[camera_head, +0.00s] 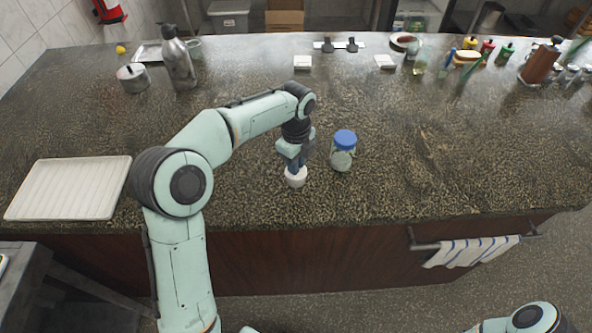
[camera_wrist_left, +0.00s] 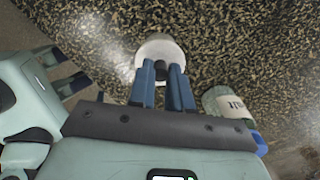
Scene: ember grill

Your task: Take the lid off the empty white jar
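The white jar (camera_head: 296,180) stands on the stone counter near its front edge. In the left wrist view its white round lid (camera_wrist_left: 160,46) has a small dark knob (camera_wrist_left: 160,66). My left gripper (camera_head: 295,168) points down onto the lid from above. In the left wrist view, the blue fingers of my left gripper (camera_wrist_left: 162,68) stand on both sides of the knob with little gap, and appear shut on it. The lid looks seated on the jar; the jar's inside is hidden. My right gripper (camera_wrist_left: 62,74) shows at the left of the wrist view, its fingers apart and empty.
A glass jar with a blue lid (camera_head: 344,152) stands close to the right of the white jar. A white tray (camera_head: 70,190) lies at the left. A steel bottle (camera_head: 178,62) and a pot (camera_head: 133,78) stand at the back left. The counter's front right is clear.

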